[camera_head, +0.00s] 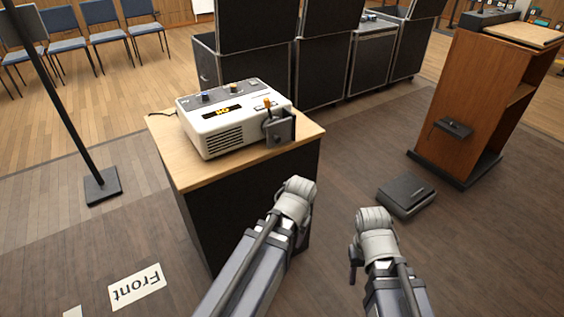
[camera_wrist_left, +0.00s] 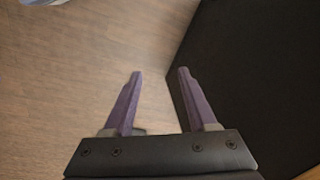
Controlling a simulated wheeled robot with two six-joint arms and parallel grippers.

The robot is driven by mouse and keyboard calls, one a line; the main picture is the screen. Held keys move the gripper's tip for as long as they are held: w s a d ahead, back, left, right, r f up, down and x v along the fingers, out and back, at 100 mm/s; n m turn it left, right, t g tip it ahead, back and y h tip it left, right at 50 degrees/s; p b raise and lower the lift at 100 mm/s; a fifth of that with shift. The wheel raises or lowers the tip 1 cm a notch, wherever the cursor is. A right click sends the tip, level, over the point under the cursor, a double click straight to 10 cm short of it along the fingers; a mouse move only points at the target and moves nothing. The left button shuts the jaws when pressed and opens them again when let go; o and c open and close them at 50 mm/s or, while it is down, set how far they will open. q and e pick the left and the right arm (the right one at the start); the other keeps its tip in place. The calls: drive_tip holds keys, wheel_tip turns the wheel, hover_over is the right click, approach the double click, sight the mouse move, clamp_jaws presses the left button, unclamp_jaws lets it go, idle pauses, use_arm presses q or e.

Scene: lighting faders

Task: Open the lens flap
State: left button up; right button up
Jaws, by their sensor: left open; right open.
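A white projector (camera_head: 232,122) with an orange display sits on a wood-topped stand. A grey square lens flap (camera_head: 281,129) stands at its front right corner, by a dark bracket with a small orange knob (camera_head: 267,102). It appears to cover the lens, which I cannot see. My left gripper (camera_wrist_left: 160,73) is open and empty in the left wrist view, beside a black panel; in the head view my arm hides it. My right gripper (camera_head: 354,262) is partly hidden at its arm, low and right of the stand, away from the flap.
The stand's wooden top (camera_head: 180,172) has a bare front strip. A black box (camera_head: 405,195) lies on the floor right of my arms, near a brown lectern (camera_head: 470,100). Black cases (camera_head: 320,60) stand behind the stand. A pole base (camera_head: 102,186) is at left.

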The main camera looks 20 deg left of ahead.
use_arm(q)
drive_tip(key=w+a+m+t+y+b, duration=0.3)
drive_tip(key=w+a+m+y, duration=0.3)
drive_tip(key=w+a+m, duration=0.15)
drive_tip(key=w+d+r+m+t+y, duration=0.2)
drive_tip(key=w+r+m+t+y, duration=0.1)
drive_tip(key=r+m, duration=0.5)
drive_tip(key=w+d+r+m+t+y, duration=0.2)
drive_tip(key=w+r+m+t+y, duration=0.1)
drive_tip(key=r+m, duration=0.5)
drive_tip(key=shift+w+r+t+y, duration=0.4)
drive_tip(key=shift+w+r+t, duration=0.2)
drive_tip(key=shift+w, duration=0.4)
use_arm(e)
wheel_tip(320, 180, down, 5)
drive_tip(key=shift+r, duration=0.2)
use_arm(q)
drive_tip(key=shift+w, duration=0.1)
use_arm(e)
drive_tip(key=shift+a, duration=0.15)
